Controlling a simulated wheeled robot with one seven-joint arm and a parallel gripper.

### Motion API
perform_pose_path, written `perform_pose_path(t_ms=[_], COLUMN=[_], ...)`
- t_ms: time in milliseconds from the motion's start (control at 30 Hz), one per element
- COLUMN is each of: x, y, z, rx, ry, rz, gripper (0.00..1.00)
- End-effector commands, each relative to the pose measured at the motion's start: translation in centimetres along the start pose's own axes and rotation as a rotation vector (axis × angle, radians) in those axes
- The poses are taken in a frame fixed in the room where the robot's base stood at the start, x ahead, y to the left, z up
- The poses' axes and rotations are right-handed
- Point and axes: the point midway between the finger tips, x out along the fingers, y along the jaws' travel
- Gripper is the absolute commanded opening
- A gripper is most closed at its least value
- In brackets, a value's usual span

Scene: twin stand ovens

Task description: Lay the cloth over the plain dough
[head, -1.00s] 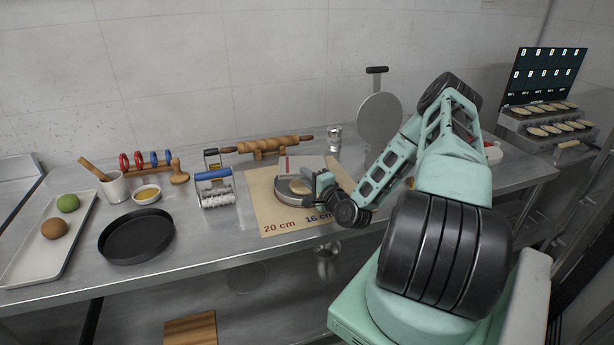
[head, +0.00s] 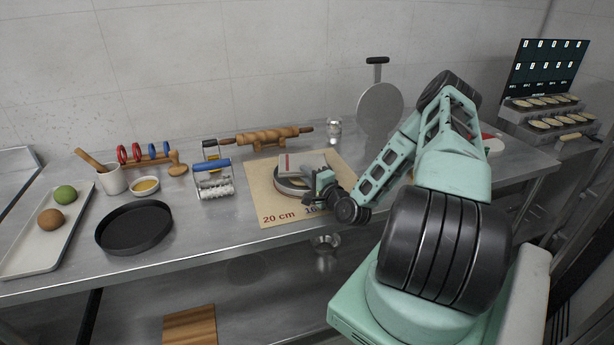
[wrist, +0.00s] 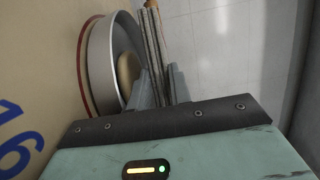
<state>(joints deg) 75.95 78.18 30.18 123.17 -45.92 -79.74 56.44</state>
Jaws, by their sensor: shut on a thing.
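The plain dough (wrist: 128,75) is a pale tan round inside a shallow metal ring or pan (wrist: 98,62) in the wrist view. In the head view the pan (head: 289,187) stands on the tan mat, and the dough is mostly hidden. The cloth (head: 305,160), pale with a red stripe, shows at the far side of the pan, beside my gripper (head: 318,186). In the wrist view my gripper (wrist: 160,90) is shut on thin grey layers that look like the cloth seen edge-on, beside the pan. Whether the cloth touches the dough cannot be told.
The printed mat (head: 262,195) lies on the steel counter. A blue-handled roller (head: 214,180) and a rolling pin (head: 265,139) stand left and behind. An upright round plate (head: 380,108) is behind my arm. A black pan (head: 135,228) and a white tray (head: 50,228) are at left.

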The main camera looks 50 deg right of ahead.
Motion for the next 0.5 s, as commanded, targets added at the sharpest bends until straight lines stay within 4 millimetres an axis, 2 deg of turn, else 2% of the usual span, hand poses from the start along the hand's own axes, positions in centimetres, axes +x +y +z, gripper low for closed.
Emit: perform_pose_path(t_ms=[267,300,333,367,500], x=[-0.01,-0.01,-0.01,-0.01,-0.05], y=[0.04,0.04,0.05,0.07,0.21], z=[0.01,0.01,0.01,0.01,0.01], rx=[0.0,0.0,0.0,0.0,0.0], ry=[0.0,0.0,0.0,0.0,0.0], rz=[0.0,0.0,0.0,0.0,0.004], gripper=[0.0,0.31,0.39,0.45,0.45])
